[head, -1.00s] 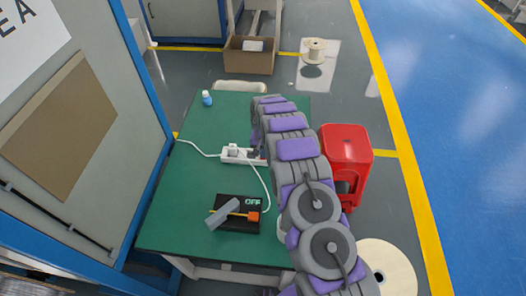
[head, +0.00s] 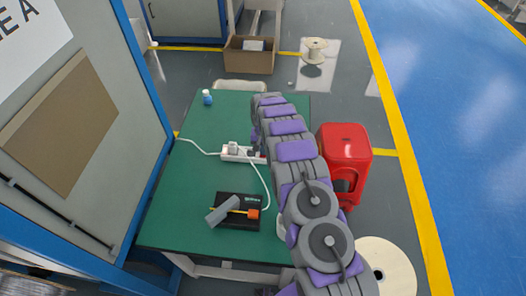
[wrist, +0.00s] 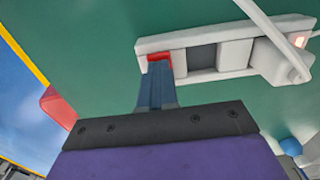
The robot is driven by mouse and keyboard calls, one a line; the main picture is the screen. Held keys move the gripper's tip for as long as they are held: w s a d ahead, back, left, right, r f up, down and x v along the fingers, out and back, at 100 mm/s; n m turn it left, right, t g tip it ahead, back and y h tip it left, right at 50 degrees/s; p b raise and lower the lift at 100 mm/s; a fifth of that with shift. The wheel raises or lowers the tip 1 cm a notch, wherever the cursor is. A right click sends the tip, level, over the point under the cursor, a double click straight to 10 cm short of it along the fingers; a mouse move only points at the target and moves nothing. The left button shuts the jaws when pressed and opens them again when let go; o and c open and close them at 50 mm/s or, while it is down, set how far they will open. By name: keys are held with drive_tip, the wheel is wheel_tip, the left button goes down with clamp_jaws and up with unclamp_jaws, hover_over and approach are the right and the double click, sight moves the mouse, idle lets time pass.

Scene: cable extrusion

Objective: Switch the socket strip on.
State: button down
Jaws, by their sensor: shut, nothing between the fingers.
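The white socket strip (head: 238,153) lies on the green table, its right end partly hidden by my arm in the head view. In the wrist view the strip (wrist: 225,50) runs across the top, with a red switch (wrist: 159,57) at its left end. My gripper (wrist: 158,70) is shut and empty, its fingertips at the red switch and seeming to touch it. The fingertips cover part of the switch, so its tilt is unclear.
A black device (head: 238,222) with an orange block and a grey bar lies on the green table (head: 190,195). A small blue-and-white bottle (head: 207,98) stands at the far left. White cables cross the tabletop.

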drive_tip(key=shift+w+d+r+p, duration=0.15)
drive_tip(key=shift+w+r+p, duration=0.1)
drive_tip(key=shift+r+p, duration=0.1)
wheel_tip(320, 180, up, 13)
drive_tip(key=p, duration=0.1)
drive_tip(key=shift+s+p, duration=0.15)
drive_tip(key=shift+p, duration=0.15)
drive_tip(key=shift+a, duration=0.3)
